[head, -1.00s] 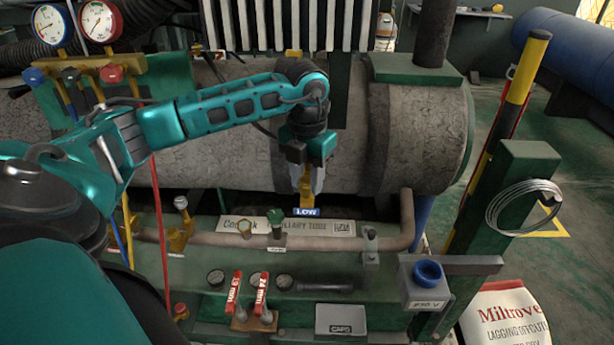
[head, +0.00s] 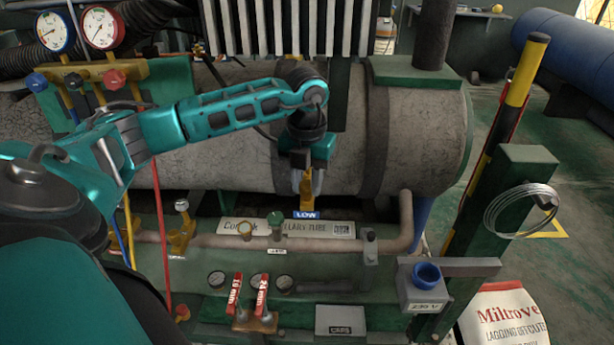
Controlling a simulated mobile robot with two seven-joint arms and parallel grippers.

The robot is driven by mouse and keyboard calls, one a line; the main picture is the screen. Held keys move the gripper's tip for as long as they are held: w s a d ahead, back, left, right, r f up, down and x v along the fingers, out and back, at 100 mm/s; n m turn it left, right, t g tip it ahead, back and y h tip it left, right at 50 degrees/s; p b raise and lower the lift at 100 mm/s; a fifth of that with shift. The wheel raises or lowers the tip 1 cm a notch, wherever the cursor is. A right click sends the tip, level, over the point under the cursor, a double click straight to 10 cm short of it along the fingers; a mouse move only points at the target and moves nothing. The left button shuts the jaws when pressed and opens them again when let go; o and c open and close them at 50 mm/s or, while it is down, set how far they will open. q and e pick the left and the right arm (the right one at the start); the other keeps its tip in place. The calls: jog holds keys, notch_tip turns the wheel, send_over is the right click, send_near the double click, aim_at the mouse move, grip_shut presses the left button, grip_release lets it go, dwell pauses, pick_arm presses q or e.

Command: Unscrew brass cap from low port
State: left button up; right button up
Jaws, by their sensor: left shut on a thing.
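The low port shows as a brass fitting (head: 307,203) just above a blue LOW label (head: 306,215), in front of the large grey cylinder. My left gripper (head: 308,188) points down over this fitting, with its fingers closed around the brass at its top. The brass cap is mostly hidden between the fingers, and I cannot tell whether it is still seated on the port. A grey box lid or tray labelled CAPS (head: 340,318) lies at the bottom middle. My right gripper is not in view.
Red-handled valves (head: 262,293) and small dark gauges stand at the lower middle. A copper pipe (head: 340,243) runs below the port. A green post (head: 505,200) with a wire coil stands at right. Two pressure gauges (head: 101,28) hang upper left.

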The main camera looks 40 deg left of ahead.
pick_arm(q)
jog(key=shift+n, duration=0.5)
jog(key=shift+r+n+p, duration=0.15)
jog(key=shift+n+p, duration=0.5)
jog(key=shift+n, duration=1.15)
jog(key=shift+p, duration=0.3)
